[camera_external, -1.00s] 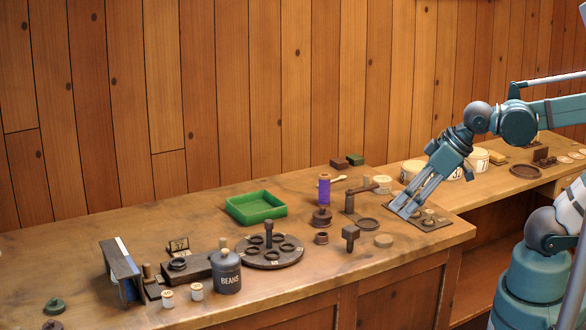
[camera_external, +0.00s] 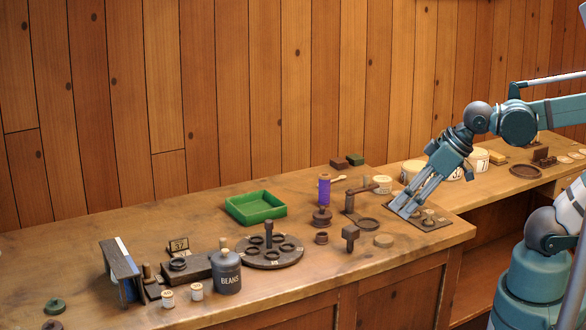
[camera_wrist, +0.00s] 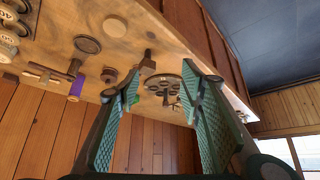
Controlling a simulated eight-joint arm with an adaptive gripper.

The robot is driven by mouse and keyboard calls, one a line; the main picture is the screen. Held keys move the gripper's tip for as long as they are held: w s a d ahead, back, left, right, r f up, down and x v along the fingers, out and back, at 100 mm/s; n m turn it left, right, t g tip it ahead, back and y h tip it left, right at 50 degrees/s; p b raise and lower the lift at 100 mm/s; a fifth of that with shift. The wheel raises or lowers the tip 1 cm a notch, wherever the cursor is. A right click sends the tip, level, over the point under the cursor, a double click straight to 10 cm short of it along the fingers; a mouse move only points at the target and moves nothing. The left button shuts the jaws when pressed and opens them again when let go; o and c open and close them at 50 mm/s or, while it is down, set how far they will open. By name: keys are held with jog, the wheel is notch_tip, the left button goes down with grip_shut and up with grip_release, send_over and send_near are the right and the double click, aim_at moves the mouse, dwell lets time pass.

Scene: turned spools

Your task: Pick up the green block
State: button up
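The green block (camera_external: 355,159) is small and dark green. It lies near the back edge of the bench in the external view, touching or just beside a brown block (camera_external: 339,163). I cannot make it out in the wrist view. My gripper (camera_external: 400,209) is low over the right end of the bench, well to the right of and nearer than the green block. In the wrist view my gripper (camera_wrist: 160,74) has its two fingers spread apart with nothing held between them.
A dark board (camera_external: 432,222) with small pieces lies under my gripper. A green tray (camera_external: 256,217) and a round dark stand (camera_external: 268,262) are farther left.

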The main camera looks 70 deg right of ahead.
jog(key=w+d+r+m+g+p, duration=0.1)
jog(key=w+d+r+p, duration=0.1)
jog(key=w+d+r, duration=0.35)
jog(key=w+d+r+m+g+h+p, duration=0.1)
jog(key=w+d+r+p, duration=0.1)
jog(key=w+d, duration=0.65)
jog(key=w+d+r+m+g+p, duration=0.1)
jog(key=w+d+r+m+p, duration=0.15)
jog(key=w+d, duration=0.4)
jog(key=w+d+f+m+g+p, duration=0.1)
jog(key=w+d, duration=0.3)
jog(key=d, duration=0.6)
jog(key=w+d+f+g+p, duration=0.15)
jog(key=w+d, duration=0.25)
jog(key=d, duration=0.7)
jog(key=d+f+m+p, duration=0.1)
jog(key=d+f, duration=0.4)
jog(key=d, duration=0.4)
jog(key=s+d+f+m+g+p, duration=0.1)
jog(key=d+f, duration=0.4)
jog(key=d, duration=0.5)
jog(key=s+d+f+m+y+p, duration=0.1)
jog(key=d+f+p, duration=0.2)
jog(key=d, duration=0.7)
jog(key=shift+f+m+g, duration=0.25)
jog(key=shift+f+g, duration=0.1)
jog(key=shift+f, duration=0.6)
jog(key=shift+s+d+f, duration=0.25)
jog(key=shift+d+f, duration=0.15)
jog(key=shift+d, duration=0.15)
